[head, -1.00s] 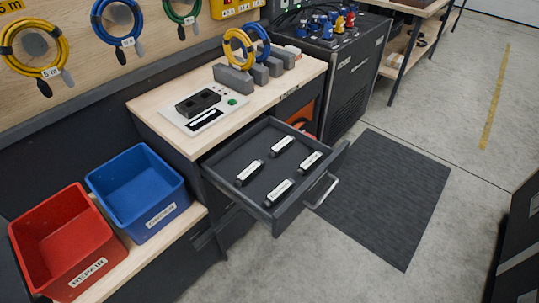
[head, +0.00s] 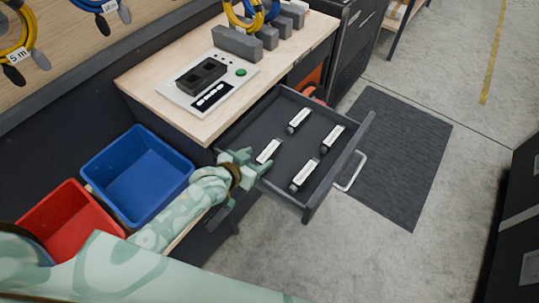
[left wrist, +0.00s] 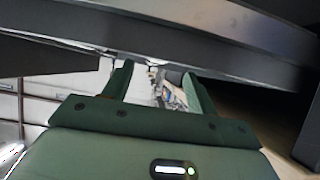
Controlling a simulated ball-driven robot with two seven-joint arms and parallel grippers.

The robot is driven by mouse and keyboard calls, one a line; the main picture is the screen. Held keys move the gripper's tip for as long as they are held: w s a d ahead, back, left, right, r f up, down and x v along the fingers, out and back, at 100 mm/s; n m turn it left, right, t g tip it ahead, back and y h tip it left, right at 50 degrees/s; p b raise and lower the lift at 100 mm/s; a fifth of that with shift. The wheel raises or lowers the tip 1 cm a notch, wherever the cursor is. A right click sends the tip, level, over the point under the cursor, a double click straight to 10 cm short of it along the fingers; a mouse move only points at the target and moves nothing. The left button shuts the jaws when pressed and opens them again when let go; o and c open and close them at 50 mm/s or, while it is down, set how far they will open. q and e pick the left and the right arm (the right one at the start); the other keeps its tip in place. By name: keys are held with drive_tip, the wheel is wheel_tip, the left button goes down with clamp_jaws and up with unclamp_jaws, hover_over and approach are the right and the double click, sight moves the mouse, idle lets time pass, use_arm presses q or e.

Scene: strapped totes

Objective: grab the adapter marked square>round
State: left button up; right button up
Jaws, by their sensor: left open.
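Several black adapters with white labels lie in the open drawer (head: 262,122) in the head view: a near-left adapter (head: 267,151), a far adapter (head: 298,121), a right adapter (head: 332,138) and a front adapter (head: 304,174). Their lettering is too small to read, so I cannot tell which is square>round. My left gripper (head: 254,162) is at the drawer's left side, close to the near-left adapter, with nothing visibly held. In the left wrist view the left gripper's fingers (left wrist: 155,88) are apart, below a dark drawer-like edge (left wrist: 220,45). My right gripper is not in view.
A blue bin (head: 138,178) and a red bin (head: 66,222) stand left of my arm. The worktop (head: 150,80) holds a panel with a black block (head: 201,76) and a green button. The drawer handle (head: 352,172) juts out over the floor mat (head: 405,150).

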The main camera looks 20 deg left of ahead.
sight(268, 152)
use_arm(q)
drive_tip(key=shift+x, duration=0.8)
drive_tip(key=b+x, duration=0.3)
drive_tip(key=x, duration=0.2)
drive_tip(key=shift+w+d, duration=0.1)
drive_tip(key=shift+r, duration=0.15)
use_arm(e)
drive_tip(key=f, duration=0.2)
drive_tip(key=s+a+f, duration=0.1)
use_arm(q)
drive_tip(key=c, duration=1.2)
drive_tip(key=shift+o, duration=0.2)
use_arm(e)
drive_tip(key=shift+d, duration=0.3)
